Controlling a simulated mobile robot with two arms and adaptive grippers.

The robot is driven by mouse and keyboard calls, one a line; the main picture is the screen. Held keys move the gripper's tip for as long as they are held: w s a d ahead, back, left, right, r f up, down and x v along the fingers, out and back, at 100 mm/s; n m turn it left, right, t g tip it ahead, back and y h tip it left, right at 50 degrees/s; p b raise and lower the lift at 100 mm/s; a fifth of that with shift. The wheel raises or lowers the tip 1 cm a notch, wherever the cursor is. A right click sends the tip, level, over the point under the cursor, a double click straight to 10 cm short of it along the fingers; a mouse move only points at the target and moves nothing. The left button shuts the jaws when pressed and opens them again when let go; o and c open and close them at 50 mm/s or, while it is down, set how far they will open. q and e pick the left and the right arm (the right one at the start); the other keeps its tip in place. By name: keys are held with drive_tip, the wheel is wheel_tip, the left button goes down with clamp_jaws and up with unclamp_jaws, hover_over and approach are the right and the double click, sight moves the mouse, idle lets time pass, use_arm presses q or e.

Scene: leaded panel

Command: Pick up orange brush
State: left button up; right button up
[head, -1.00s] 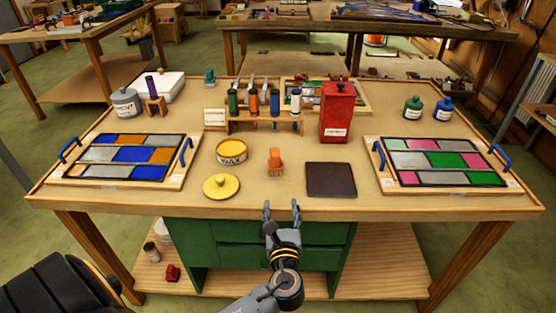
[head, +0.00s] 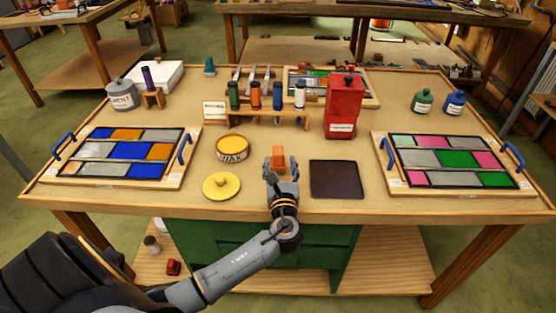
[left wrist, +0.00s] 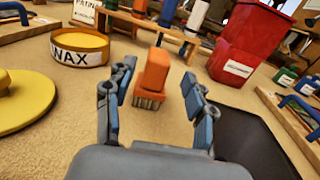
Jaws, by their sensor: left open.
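The orange brush (head: 279,158) stands on the workbench between the wax tin and the dark square pad. In the left wrist view the orange brush (left wrist: 153,76) shows its grey bristles at the bottom, toward the tabletop. My left gripper (head: 281,158) is open, with one finger on either side of the brush in the picture. In the left wrist view the open fingers of my left gripper (left wrist: 158,72) frame the brush, which lies just ahead of the palm. I cannot tell whether either finger touches it. My right gripper is not in view.
A yellow wax tin (head: 232,150) and its yellow lid (head: 221,186) are left of the brush. A dark square pad (head: 335,180) lies to the right. A wooden rack (head: 268,118) and a red canister (head: 341,106) stand behind. Glass panels (head: 126,153) (head: 452,159) lie at both sides.

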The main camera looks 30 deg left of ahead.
sight(279, 157)
use_arm(q)
drive_tip(key=x, duration=0.3)
drive_tip(key=p+x, duration=0.1)
drive_tip(key=x, duration=0.1)
drive_tip(key=shift+a+r, duration=0.2)
drive_tip(key=shift+r, duration=0.1)
clamp_jaws()
